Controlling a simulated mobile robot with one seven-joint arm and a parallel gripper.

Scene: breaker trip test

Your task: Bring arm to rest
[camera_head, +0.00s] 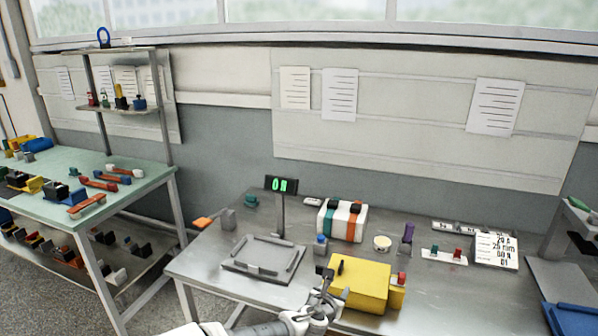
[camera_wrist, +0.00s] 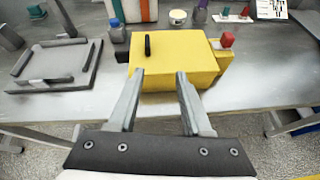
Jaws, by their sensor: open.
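My gripper (camera_head: 328,282) is in front of the yellow box (camera_head: 360,285) on the grey metal table, at its left front side in the head view. In the wrist view my gripper (camera_wrist: 157,75) has its two fingers spread apart, with nothing between them. The yellow box (camera_wrist: 180,65) lies just beyond the fingertips and has a black lever on its top. A red button (camera_wrist: 227,40) sits on the smaller yellow block at its right. I cannot tell whether a fingertip touches the box.
A grey framed tray (camera_head: 264,262) and a display post reading about "0A" (camera_head: 281,186) stand to the left. Behind are a striped box (camera_head: 342,220), a round white tub (camera_head: 382,243) and a purple-topped post (camera_head: 407,236). A blue bin (camera_head: 570,318) is at right.

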